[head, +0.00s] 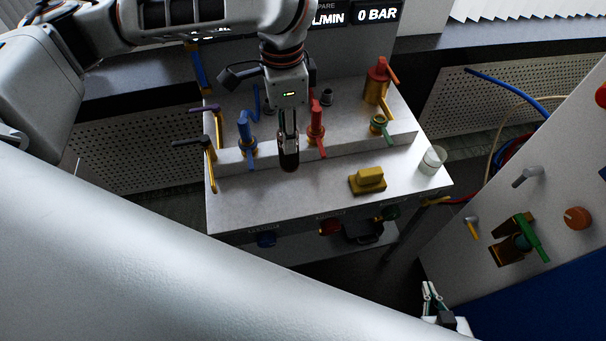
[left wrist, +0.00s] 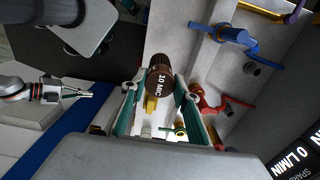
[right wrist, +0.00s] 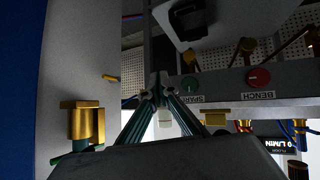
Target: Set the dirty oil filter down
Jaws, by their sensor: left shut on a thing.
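The dirty oil filter is a dark brown cylinder (head: 289,161) below the fingers of my left gripper (head: 288,138) in the head view. My left gripper is shut on it and holds it upright over the front part of the white bench top (head: 320,192). Whether its base touches the bench cannot be told. In the left wrist view the filter (left wrist: 160,88) shows the print "10 MIC" between the green-sided fingers. My right gripper (head: 433,297) is low at the right, away from the bench. Its fingertips meet, empty, in the right wrist view (right wrist: 160,82).
A yellow block (head: 368,180) and a pale cup (head: 432,160) stand on the bench to the right. Behind the filter are a blue valve (head: 246,135), a red valve (head: 316,122) and a red-topped fitting (head: 377,80). The front left bench top is clear.

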